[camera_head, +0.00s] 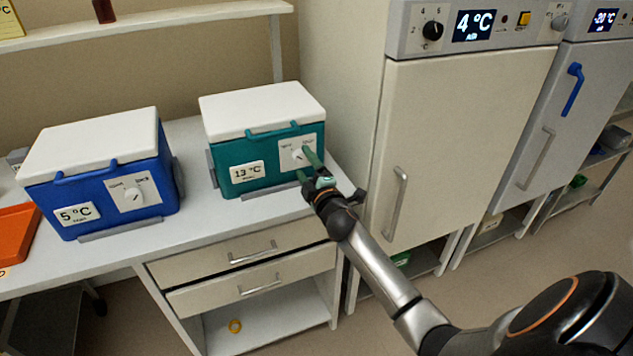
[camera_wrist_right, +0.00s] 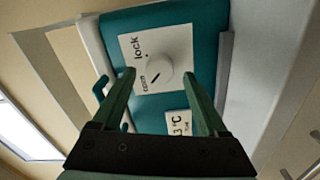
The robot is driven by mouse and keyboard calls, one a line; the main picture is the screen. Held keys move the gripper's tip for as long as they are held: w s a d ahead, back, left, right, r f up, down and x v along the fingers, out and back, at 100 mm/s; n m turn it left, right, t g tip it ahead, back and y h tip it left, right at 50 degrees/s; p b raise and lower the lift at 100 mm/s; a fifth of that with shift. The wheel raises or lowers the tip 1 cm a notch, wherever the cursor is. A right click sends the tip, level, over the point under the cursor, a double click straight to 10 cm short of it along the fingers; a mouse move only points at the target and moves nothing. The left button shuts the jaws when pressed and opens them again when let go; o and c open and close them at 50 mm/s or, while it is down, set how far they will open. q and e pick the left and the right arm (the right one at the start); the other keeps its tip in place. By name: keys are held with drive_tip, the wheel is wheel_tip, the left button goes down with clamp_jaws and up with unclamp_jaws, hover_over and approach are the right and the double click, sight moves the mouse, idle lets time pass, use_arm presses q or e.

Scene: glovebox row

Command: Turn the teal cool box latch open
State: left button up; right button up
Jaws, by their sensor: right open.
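The teal cool box (camera_head: 226,125) stands on the bench with its white lid (camera_head: 262,105) closed. Its latch is a round white knob (camera_head: 297,154) on a white plate on the front face. The right wrist view shows the knob (camera_wrist_right: 158,66), a dark mark on it and the word "lock" on the plate (camera_wrist_right: 137,46). My right gripper (camera_head: 305,163) is open in front of the plate. In the right wrist view its green fingers (camera_wrist_right: 161,76) lie to either side of the knob; I cannot tell whether they touch it. My left gripper is not in view.
A blue cool box (camera_head: 100,188) with a similar knob stands left on the bench (camera_head: 215,232), beside an orange tray (camera_head: 14,236). Tall cabinets with handles (camera_head: 460,140) stand close on the right. A shelf (camera_head: 150,20) is above. Drawers (camera_head: 250,268) lie below the bench top.

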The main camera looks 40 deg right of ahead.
drive_tip(key=v, duration=1.1)
drive_tip(key=shift+f, duration=0.15)
drive_tip(key=s+a+f+m+g+y, duration=0.3)
drive_tip(key=s+a+f+m+g, duration=0.1)
drive_tip(key=s+a+f, duration=0.5)
drive_tip(key=s+a+f+m+g+y, duration=0.3)
drive_tip(key=s+a+f+m, duration=0.3)
drive_tip(key=s+a+f, duration=0.4)
drive_tip(key=s+f+g, duration=0.1)
drive_tip(key=s+f, duration=0.2)
drive_tip(key=f, duration=0.2)
drive_tip(key=shift+s+y, duration=0.25)
drive_tip(key=shift+y, duration=0.15)
drive_tip(key=shift+d+f, duration=0.1)
drive_tip(key=shift+f, duration=0.05)
